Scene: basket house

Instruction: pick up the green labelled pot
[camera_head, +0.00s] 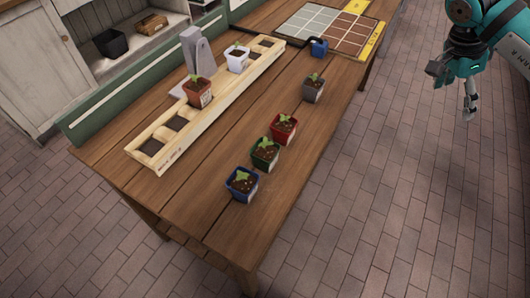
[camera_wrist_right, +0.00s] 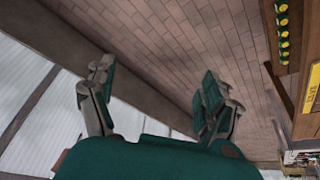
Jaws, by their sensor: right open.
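The green pot (camera_head: 265,153) holds a seedling and stands upright on the wooden table, between the red pot (camera_head: 284,128) and the blue pot (camera_head: 241,184). A pale label shows on its side. My right gripper (camera_head: 452,94) is at the upper right, over the floor beyond the table's right edge, well apart from the pot. In the right wrist view the gripper (camera_wrist_right: 158,95) has its fingers spread with nothing between them. The green pot is not in the wrist view. My left gripper is in neither view.
A dark grey pot (camera_head: 314,88) stands farther back. A wooden planter rack (camera_head: 160,150) holds a terracotta pot (camera_head: 198,92) and a white pot (camera_head: 237,59). A small blue item (camera_head: 318,47) sits near the tiled board (camera_head: 316,20). The table's front right is clear.

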